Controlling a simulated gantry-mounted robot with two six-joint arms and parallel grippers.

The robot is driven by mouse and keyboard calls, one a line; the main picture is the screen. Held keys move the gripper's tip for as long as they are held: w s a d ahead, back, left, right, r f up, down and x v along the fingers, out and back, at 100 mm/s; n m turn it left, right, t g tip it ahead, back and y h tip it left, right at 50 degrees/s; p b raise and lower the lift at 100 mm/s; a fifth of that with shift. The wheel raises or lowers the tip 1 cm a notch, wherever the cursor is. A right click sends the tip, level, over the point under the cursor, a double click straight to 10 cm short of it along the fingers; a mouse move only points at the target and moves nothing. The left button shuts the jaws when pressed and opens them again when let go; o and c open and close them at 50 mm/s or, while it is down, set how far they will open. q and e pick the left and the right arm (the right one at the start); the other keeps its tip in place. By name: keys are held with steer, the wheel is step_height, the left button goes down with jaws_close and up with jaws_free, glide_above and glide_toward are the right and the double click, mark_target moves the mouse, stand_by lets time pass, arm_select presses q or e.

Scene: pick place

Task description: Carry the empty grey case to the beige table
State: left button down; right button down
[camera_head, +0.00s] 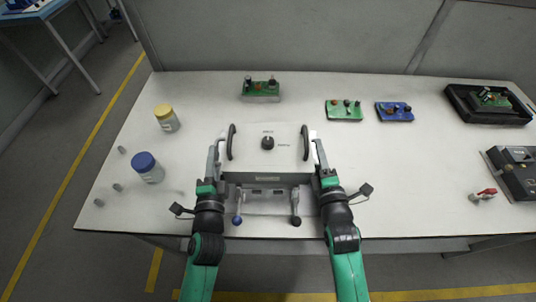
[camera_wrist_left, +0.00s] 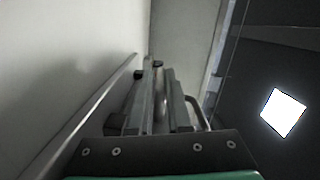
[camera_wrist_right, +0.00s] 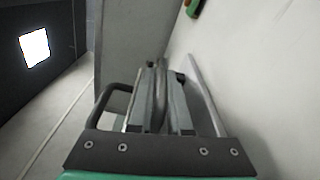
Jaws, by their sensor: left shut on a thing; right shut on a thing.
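A grey case (camera_head: 266,160) with a pale top, a black knob and two upright black handles is between my grippers, over the front part of the pale table (camera_head: 400,200). Whether it touches the table I cannot tell. Two small levers stand at its front. My left gripper (camera_head: 214,160) is shut on its left side, and my right gripper (camera_head: 318,157) on its right side. In the left wrist view, the fingers (camera_wrist_left: 160,100) close on a thin grey edge, beside a black handle (camera_wrist_left: 200,112). The right wrist view shows the fingers (camera_wrist_right: 160,100) likewise. The case's inside is hidden.
Left are a yellow-lidded jar (camera_head: 167,119), a blue-lidded jar (camera_head: 148,168) and small grey cylinders. Behind are green (camera_head: 344,111) and blue (camera_head: 394,112) boards. A black tray (camera_head: 468,108) and dark box (camera_head: 515,175) are right. A blue table (camera_head: 40,14) stands far left.

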arm_select(q)
steer(key=shift+r, duration=0.2)
stand_by(0.5)
